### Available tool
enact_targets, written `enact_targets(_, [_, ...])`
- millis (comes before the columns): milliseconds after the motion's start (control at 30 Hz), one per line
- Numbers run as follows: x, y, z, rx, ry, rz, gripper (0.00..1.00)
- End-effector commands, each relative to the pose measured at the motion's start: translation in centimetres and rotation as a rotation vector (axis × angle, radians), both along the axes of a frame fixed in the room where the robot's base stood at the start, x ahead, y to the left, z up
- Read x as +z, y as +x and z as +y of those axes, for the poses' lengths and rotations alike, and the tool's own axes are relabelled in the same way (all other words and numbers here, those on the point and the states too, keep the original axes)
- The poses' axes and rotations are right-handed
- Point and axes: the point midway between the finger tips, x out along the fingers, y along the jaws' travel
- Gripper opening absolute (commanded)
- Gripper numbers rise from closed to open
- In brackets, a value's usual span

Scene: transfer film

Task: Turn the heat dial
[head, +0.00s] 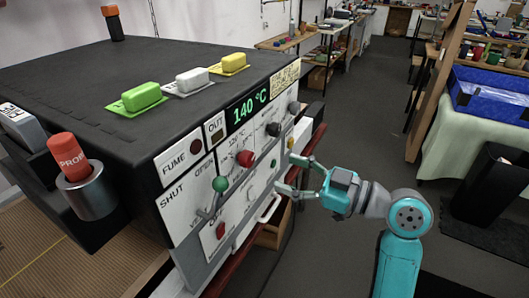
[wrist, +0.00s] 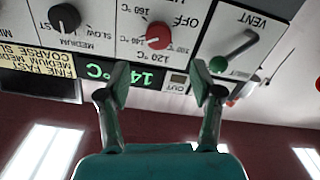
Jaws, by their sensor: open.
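The heat dial (head: 245,158) is a red knob on the white front panel of the dark machine. In the wrist view the red dial (wrist: 158,35) shows upside down, with OFF, 120 °C and 160 °C printed around it. The green display (head: 247,106) above it reads 140 °C. My gripper (head: 288,173) is open and empty, in front of the panel and to the right of the dial in the head view. In the wrist view my gripper's fingertips (wrist: 161,80) are spread wide, with the dial between and beyond them, not touched.
A green-knobbed VENT lever (head: 220,184) and a black speed dial (head: 273,129) flank the heat dial. A red switch (head: 220,230) sits lower. Green (head: 141,96), white and yellow blocks lie on the machine's top. Open floor lies behind my arm.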

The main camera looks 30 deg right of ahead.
Motion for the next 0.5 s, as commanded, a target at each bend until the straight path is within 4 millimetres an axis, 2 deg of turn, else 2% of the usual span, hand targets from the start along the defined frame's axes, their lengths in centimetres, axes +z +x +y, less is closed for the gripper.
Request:
enact_targets(100, [-0.4, -0.5, 0.1, -0.006, 0.001, -0.014, 0.65])
enact_targets(233, [-0.4, 0.0, 0.5, -0.006, 0.002, -0.018, 0.65])
enact_targets(500, [-0.4, 3.2, 3.0, -0.002, 0.001, -0.017, 0.65])
